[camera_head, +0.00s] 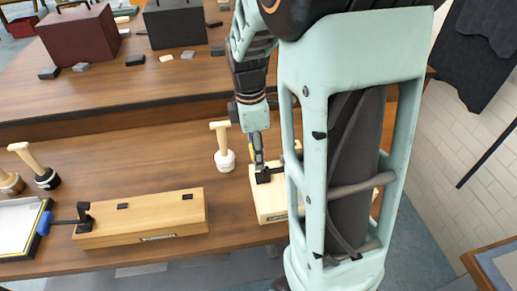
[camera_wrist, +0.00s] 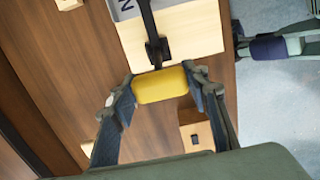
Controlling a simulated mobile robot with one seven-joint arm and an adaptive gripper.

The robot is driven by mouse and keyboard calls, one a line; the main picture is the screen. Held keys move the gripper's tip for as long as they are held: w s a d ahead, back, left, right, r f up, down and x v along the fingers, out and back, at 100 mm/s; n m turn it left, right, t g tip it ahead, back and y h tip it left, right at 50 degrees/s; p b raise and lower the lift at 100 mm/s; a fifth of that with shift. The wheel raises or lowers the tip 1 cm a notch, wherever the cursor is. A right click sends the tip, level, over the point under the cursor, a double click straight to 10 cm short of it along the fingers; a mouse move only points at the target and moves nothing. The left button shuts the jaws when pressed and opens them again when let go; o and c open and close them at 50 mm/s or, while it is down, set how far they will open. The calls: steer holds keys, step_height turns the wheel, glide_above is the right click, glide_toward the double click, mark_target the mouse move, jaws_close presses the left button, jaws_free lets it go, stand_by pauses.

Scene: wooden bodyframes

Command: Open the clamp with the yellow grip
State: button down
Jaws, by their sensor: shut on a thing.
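The clamp's yellow grip (camera_wrist: 160,85) is between the two fingers of my gripper (camera_wrist: 163,88) in the wrist view, and the fingers are shut on it. The clamp's black metal body (camera_wrist: 157,50) is just above the grip in the picture, with a dark arm (camera_wrist: 149,20) reaching over a grey plate. The clamp sits on a pale wooden block (camera_wrist: 195,30). In the head view my gripper (camera_head: 257,152) points down at the black clamp (camera_head: 266,175) on its wooden block (camera_head: 267,206). My arm hides the right part of that block.
Dark boxes (camera_head: 178,24) are on the raised back shelf.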

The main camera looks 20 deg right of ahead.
steer(key=w+a+f+g+h, duration=0.1)
steer(key=a+f+g+h, duration=0.1)
steer(key=a+f+h, duration=0.5)
steer(key=shift+w+f+h, duration=0.15)
steer(key=shift+f+h, duration=0.25)
steer(key=shift+h, duration=1.5)
steer(key=c, duration=1.1)
jaws_free()
steer(key=shift+c, duration=0.2)
steer(key=shift+o, duration=0.3)
steer(key=shift+r, duration=0.1)
steer(key=v, duration=1.2)
